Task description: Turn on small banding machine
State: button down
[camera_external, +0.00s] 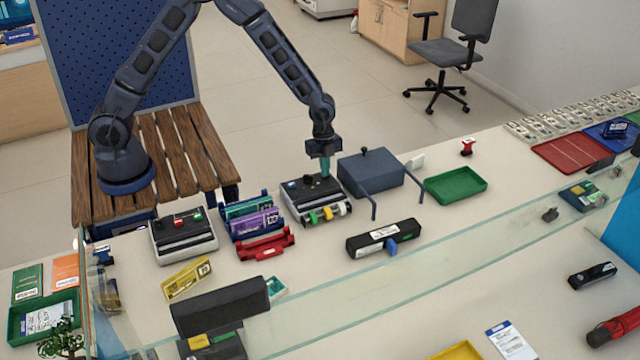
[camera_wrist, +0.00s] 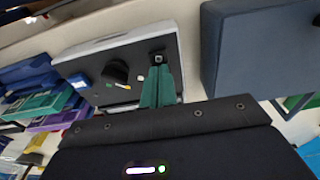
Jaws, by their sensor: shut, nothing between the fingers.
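The machine below my gripper, which looks like the small banding machine (camera_external: 300,190), has a black top, a pale body and several coloured rolls along its front. In the wrist view, its top panel (camera_wrist: 100,66) carries a round black knob (camera_wrist: 115,71), a blue part (camera_wrist: 79,80) and a small black square switch with a light mark (camera_wrist: 157,57). My gripper (camera_external: 325,168) points down over the panel's right end. Its teal fingers (camera_wrist: 162,88) are shut and empty, with the tips right beside the switch. I cannot tell whether they touch it.
A grey-blue box (camera_external: 370,172) stands close on the machine's right. A rack of coloured band packs (camera_external: 252,218) stands on its left, then a second machine with red and green buttons (camera_external: 183,237). A black device (camera_external: 384,238) lies in front, before the glass screen (camera_external: 440,250).

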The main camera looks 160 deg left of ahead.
jog(key=shift+s+r, duration=0.1)
jog(key=shift+s, duration=0.4)
notch_tip(320, 180, up, 14)
jog(key=s, duration=0.2)
dwell(0.4)
jog(key=shift+w+a, duration=0.1)
jog(key=shift+w, duration=0.6)
jog(key=f, duration=0.4)
jog(key=w+f, duration=0.1)
jog(key=f, duration=0.4)
jog(key=w+f, duration=0.1)
jog(key=f, duration=0.4)
jog(key=shift+w, duration=0.1)
dwell(0.3)
